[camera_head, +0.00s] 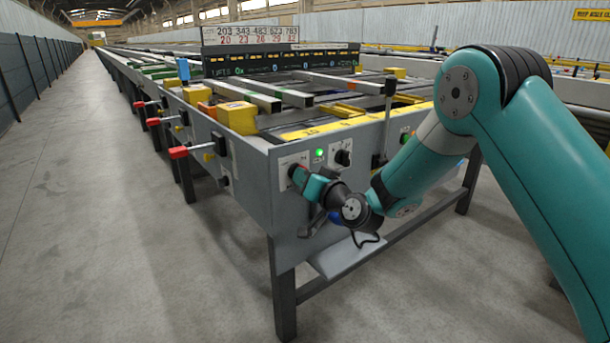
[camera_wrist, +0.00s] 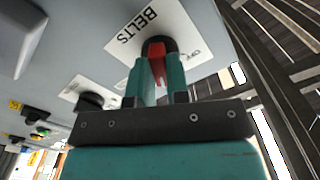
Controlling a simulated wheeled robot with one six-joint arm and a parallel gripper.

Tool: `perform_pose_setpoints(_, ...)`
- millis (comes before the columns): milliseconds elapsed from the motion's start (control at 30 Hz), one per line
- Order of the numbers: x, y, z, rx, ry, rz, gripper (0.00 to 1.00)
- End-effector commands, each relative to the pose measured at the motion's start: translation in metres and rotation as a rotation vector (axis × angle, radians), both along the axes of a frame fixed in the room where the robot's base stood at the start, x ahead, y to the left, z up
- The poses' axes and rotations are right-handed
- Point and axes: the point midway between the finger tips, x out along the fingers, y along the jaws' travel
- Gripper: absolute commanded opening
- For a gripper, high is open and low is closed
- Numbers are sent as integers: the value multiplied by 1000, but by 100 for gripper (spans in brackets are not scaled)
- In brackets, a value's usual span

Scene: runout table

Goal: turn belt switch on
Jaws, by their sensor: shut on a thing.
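The belt switch (camera_wrist: 157,50) is a red lever on a black round collar, on a white plate marked BELTS (camera_wrist: 125,42) in the wrist view. My gripper (camera_wrist: 157,78) is shut on the red lever, one teal finger on each side of it. In the head view my gripper (camera_head: 303,178) reaches the left end of the grey table's front panel (camera_head: 285,205) and hides most of the switch. The plate's second word is partly hidden, and I cannot tell which setting the lever is in.
A lit green lamp (camera_head: 319,153) and a black knob (camera_head: 342,158) sit right of the switch in the head view. A sloped grey shelf (camera_head: 345,257) juts out below. Red-handled levers (camera_head: 190,150) stick out along the left side. The aisle floor (camera_head: 100,220) is clear.

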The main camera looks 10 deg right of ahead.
Motion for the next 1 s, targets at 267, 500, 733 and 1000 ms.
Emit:
perform_pose_setpoints(267, 0, 0, 0, 161, 96, -1, 0)
perform_pose_setpoints(500, 0, 0, 0, 235, 139, -1, 0)
perform_pose_setpoints(733, 0, 0, -1, 261, 153, -1, 0)
perform_pose_setpoints(1000, 0, 0, -1, 262, 154, -1, 0)
